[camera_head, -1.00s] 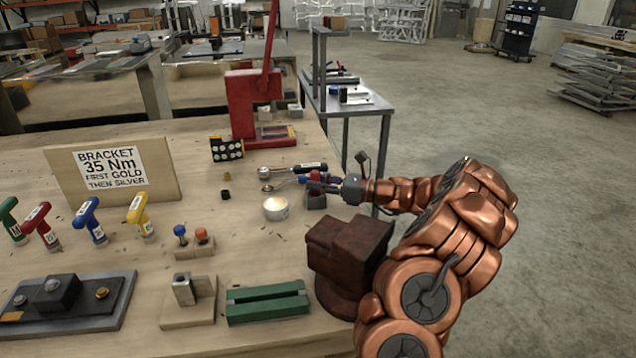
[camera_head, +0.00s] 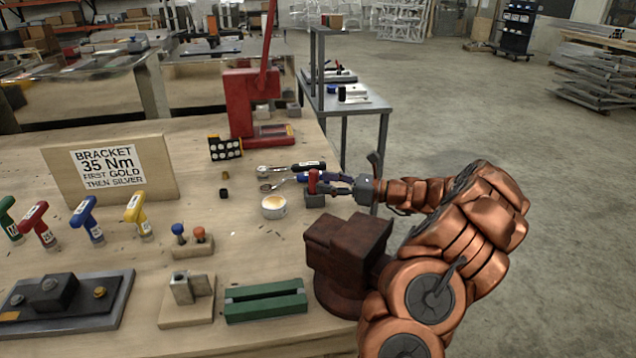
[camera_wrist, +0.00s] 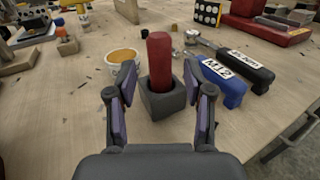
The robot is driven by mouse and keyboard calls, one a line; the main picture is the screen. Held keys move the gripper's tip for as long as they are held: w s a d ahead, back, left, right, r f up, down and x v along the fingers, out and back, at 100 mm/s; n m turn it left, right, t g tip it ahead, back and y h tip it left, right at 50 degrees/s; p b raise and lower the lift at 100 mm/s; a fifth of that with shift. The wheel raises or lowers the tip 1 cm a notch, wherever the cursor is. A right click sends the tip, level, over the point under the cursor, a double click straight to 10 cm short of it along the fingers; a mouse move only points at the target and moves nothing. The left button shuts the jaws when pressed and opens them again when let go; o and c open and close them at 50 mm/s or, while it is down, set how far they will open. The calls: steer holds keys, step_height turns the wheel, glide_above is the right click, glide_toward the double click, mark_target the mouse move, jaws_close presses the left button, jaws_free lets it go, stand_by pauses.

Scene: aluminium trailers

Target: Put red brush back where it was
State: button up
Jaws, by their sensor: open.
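The red brush (camera_wrist: 158,62) stands upright in a square grey block (camera_wrist: 166,100) in the wrist view; only its red handle shows, its lower end hidden in the block. In the head view the red handle (camera_head: 312,181) rises above the grey block (camera_head: 314,201) near the table's right edge. My gripper (camera_wrist: 160,82) is open. Its two fingers are apart on the left and right of the block, with visible gaps, and hold nothing. In the head view my gripper (camera_head: 328,187) is just right of the handle.
A blue M12 wrench (camera_wrist: 222,86) and a black-handled wrench (camera_wrist: 250,70) lie close right of the block. A round tin (camera_head: 274,206) stands left of it. A brown vise (camera_head: 345,250) stands nearer, and a red press (camera_head: 250,105) farther back.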

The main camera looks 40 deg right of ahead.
steer(key=v, duration=0.8)
steer(key=shift+s+d+b, duration=0.2)
steer(key=shift+s+b, duration=0.05)
steer(key=shift+b, duration=0.05)
steer(key=shift+r, duration=0.1)
